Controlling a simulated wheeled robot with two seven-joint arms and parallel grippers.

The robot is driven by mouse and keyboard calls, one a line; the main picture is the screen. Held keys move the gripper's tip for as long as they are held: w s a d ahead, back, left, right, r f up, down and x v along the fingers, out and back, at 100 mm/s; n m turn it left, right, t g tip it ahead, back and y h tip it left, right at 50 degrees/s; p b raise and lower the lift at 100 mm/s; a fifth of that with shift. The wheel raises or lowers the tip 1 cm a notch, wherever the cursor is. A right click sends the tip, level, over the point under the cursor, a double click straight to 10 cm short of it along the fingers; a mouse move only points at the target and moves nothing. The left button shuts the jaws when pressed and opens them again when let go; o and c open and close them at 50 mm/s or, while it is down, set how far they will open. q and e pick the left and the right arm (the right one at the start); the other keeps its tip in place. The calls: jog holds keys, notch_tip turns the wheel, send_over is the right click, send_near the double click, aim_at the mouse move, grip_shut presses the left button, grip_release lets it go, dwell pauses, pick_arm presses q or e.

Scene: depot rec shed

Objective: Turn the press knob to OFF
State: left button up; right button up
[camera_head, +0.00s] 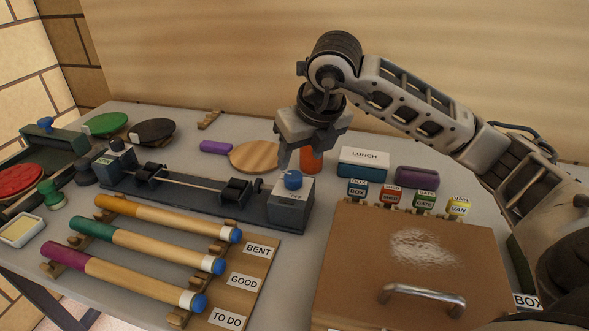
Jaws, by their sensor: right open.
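The press (205,205) is a long dark base with a thin rod across two black clamps. A small white label on the box's front is too small to read surely. Another grey box (116,162) with a dark knob (115,145) and a green label stands at the press's left end. My left gripper is not in view.
Several wooden sticks with coloured grips lie on a rack (262,262) labelled BENT, GOOD and TO DO. A brown case (410,263) with a metal handle fills the front right. An orange cylinder (313,160) and a LUNCH box (363,163) stand behind the gripper.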

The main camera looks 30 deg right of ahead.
aim_at(294, 175)
jog(key=x, duration=0.5)
jog(key=shift+w+f, duration=0.2)
jog(key=shift+f, duration=0.1)
jog(key=shift+w+f, duration=0.2)
jog(key=shift+f, duration=0.25)
jog(key=c, duration=1)
